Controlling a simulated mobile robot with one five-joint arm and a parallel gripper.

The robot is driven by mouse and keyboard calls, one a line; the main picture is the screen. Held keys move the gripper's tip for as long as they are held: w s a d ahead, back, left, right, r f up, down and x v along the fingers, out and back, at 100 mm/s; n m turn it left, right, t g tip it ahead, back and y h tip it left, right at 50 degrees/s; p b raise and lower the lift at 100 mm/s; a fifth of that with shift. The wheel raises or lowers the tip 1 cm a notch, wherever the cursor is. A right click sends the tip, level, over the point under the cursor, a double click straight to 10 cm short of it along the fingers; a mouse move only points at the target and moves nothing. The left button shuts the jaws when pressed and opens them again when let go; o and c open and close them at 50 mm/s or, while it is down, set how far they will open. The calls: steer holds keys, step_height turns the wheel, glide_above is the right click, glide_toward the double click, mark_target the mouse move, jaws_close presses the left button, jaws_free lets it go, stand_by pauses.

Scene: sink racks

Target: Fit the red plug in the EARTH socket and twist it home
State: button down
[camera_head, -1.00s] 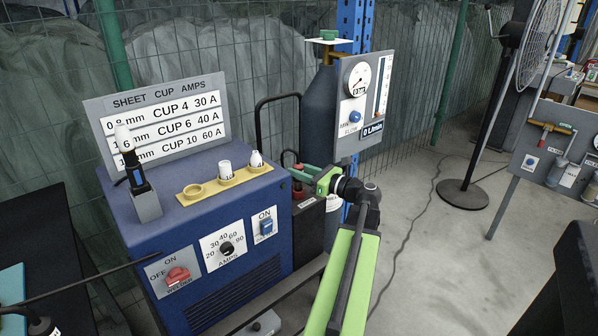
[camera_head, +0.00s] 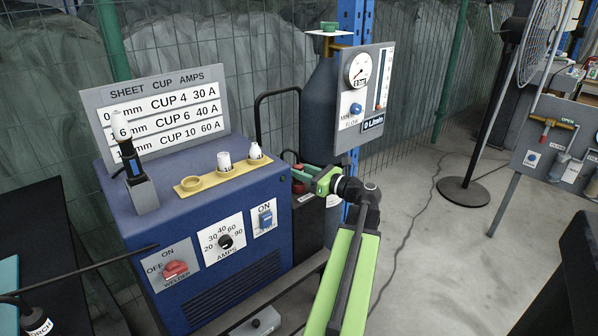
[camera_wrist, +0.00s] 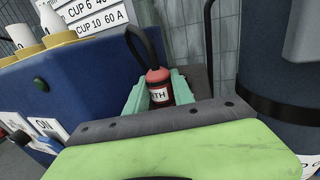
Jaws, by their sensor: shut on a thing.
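The red plug (camera_wrist: 158,77) stands between the pale green fingers of my gripper (camera_wrist: 160,88) in the wrist view. A white label on it ends in "TH", and a black cable loops up from its top. My gripper is shut on it. In the head view my gripper (camera_head: 302,176) is beside the right end of the blue welder (camera_head: 222,205); the plug is small and partly hidden there. A small dark round fitting (camera_wrist: 39,83) shows on the welder's blue side in the wrist view, left of and apart from the plug. I cannot read any EARTH socket label.
A dark gas cylinder (camera_head: 321,105) and a flow gauge panel (camera_head: 363,100) stand behind and right of my gripper. White cups (camera_head: 225,162) stand on the welder's yellow rack. Bare floor (camera_head: 430,270) lies to the right.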

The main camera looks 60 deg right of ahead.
steer(key=shift+f, duration=0.2)
steer(key=c, duration=1)
jaws_free()
steer(key=shift+r, duration=0.1)
steer(key=s+a, duration=0.1)
steer(key=s, duration=1.6)
steer(key=shift+s, duration=0.15)
